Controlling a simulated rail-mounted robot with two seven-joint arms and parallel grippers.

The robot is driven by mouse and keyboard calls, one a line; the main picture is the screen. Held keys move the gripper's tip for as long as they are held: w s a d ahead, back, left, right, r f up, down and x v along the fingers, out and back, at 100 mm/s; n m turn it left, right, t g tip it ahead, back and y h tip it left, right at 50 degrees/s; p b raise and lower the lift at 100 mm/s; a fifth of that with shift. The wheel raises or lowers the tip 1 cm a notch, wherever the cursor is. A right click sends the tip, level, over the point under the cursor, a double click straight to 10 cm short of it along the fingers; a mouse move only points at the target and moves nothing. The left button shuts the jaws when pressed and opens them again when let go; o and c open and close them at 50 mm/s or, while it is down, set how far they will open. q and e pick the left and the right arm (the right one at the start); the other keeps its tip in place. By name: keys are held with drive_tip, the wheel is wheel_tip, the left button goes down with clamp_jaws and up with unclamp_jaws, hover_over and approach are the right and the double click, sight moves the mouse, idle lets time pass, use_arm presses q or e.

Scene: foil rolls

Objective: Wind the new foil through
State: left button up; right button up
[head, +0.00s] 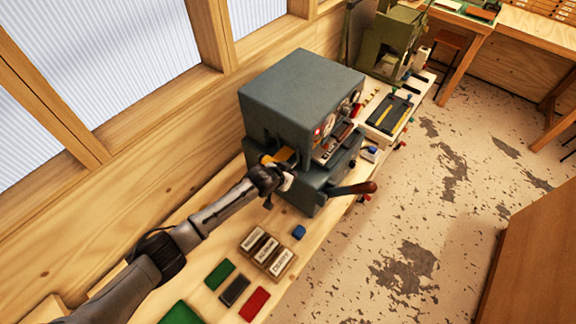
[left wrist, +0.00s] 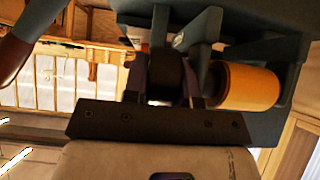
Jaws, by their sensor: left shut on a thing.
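The blue-grey machine (head: 302,95) stands on the bench, with dials and a labelled strip on its right side. A lever with a red-brown handle (head: 355,188) sticks out at its front right. An orange-gold roll (head: 281,157) sits in the machine's open left side; the roll is larger in the left wrist view (left wrist: 248,86). My left gripper (head: 285,182) is at that opening, just below the roll. In the left wrist view its fingers (left wrist: 162,85) are shut on a dark round part (left wrist: 167,70), beside the orange roll. What that part is cannot be told. My right gripper is out of view.
A green machine (head: 392,43) stands farther back.

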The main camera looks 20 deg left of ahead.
use_arm(q)
drive_tip(key=g+y+p, duration=0.1)
drive_tip(key=g, duration=0.2)
drive_tip(key=shift+w+d+r, duration=0.1)
drive_tip(key=shift+r, duration=0.05)
drive_tip(key=shift+g, duration=0.7)
drive_tip(key=shift+f+g+y, duration=0.25)
drive_tip(key=shift+g+y, duration=0.15)
drive_tip(key=shift+g, duration=0.1)
drive_tip(key=shift+f+g+b, duration=0.1)
drive_tip(key=shift+g+b, duration=0.3)
drive_tip(key=shift+b, duration=0.05)
drive_tip(key=g+b, duration=0.1)
drive_tip(key=b, duration=0.1)
drive_tip(key=g+y+b, duration=0.1)
drive_tip(key=g+b, duration=0.1)
drive_tip(key=b, duration=0.1)
drive_tip(key=shift+f, duration=0.25)
drive_tip(key=shift+r+g+y+b, duration=0.15)
drive_tip(key=shift+g+y+b, duration=0.25)
drive_tip(key=shift+g+b, duration=0.7)
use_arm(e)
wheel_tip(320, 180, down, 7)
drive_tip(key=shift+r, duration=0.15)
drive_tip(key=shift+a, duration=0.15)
use_arm(q)
drive_tip(key=o, duration=0.9)
